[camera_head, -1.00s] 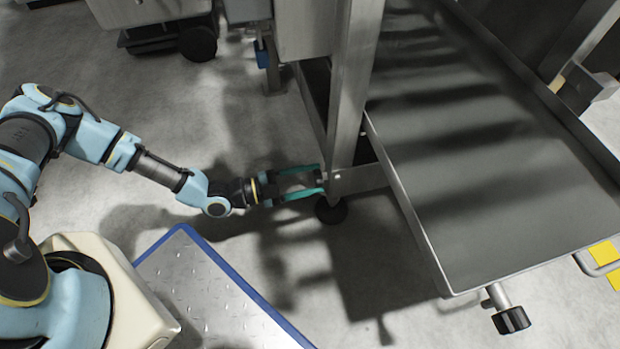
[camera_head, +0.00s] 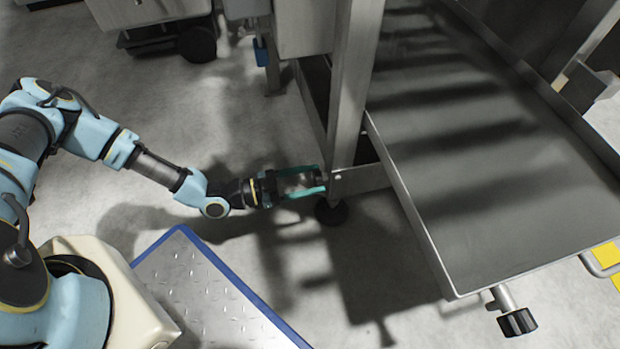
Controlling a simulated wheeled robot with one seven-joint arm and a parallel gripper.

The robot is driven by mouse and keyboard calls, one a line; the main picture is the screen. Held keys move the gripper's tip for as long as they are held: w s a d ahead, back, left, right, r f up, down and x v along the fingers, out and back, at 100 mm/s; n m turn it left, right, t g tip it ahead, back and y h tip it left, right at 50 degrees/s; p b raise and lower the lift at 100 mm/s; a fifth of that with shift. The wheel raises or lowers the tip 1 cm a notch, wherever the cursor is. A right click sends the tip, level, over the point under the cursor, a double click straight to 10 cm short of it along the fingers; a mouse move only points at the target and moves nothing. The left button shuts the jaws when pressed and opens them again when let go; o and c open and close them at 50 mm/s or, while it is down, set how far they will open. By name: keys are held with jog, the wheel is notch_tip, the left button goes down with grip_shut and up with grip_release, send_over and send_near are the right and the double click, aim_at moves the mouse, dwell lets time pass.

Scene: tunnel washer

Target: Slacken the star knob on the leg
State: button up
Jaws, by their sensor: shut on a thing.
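The steel leg (camera_head: 347,105) of the washer frame stands upright at centre and ends in a round dark foot (camera_head: 331,211) on the floor. My gripper (camera_head: 322,180) reaches in from the left, low down, with its teal fingertips at the leg's lower end. The fingers are shut on a small dark thing (camera_head: 322,177) at the leg's left face, which I take to be the star knob. Most of it is hidden between the fingertips, so its shape and turn cannot be told.
A wide steel tray (camera_head: 480,160) lies right of the leg. A black handwheel (camera_head: 516,322) on a pipe stub sticks out below the tray's near corner. A blue-edged tread plate (camera_head: 205,285) lies in front. Grey floor is clear left of the leg.

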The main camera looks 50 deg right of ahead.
dwell(0.3)
jog(key=o, duration=1.4)
jog(key=p+v, duration=0.2)
jog(key=v, duration=0.8)
jog(key=shift+w+a, duration=0.2)
jog(key=shift+a, duration=0.15)
